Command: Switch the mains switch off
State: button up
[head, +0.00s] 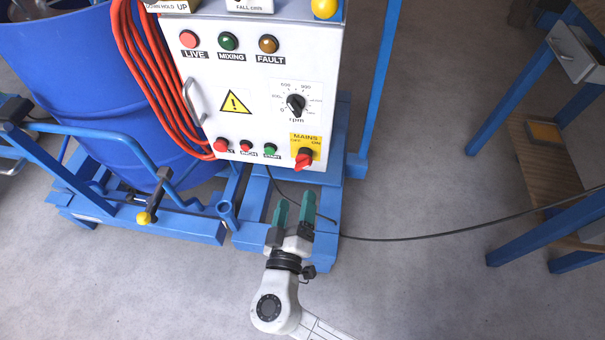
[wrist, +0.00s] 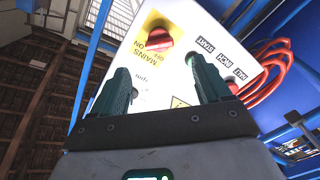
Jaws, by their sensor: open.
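The mains switch (head: 304,158) is a red knob on a yellow plate at the lower right of the white control panel. OFF is printed at the plate's left and ON at its right. The knob's grip slants from lower left to upper right, towards ON. In the wrist view the red knob (wrist: 159,40) shows upside down, beyond and between the fingertips. My gripper (head: 294,197) has green fingers, open and empty. It is below the panel, pointing up at the switch and apart from it.
A black cable (head: 400,239) crosses the floor.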

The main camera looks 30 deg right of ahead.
aim_at(303, 169)
jog(key=x, duration=0.9)
jog(key=shift+d, duration=0.1)
jog(key=c, duration=1)
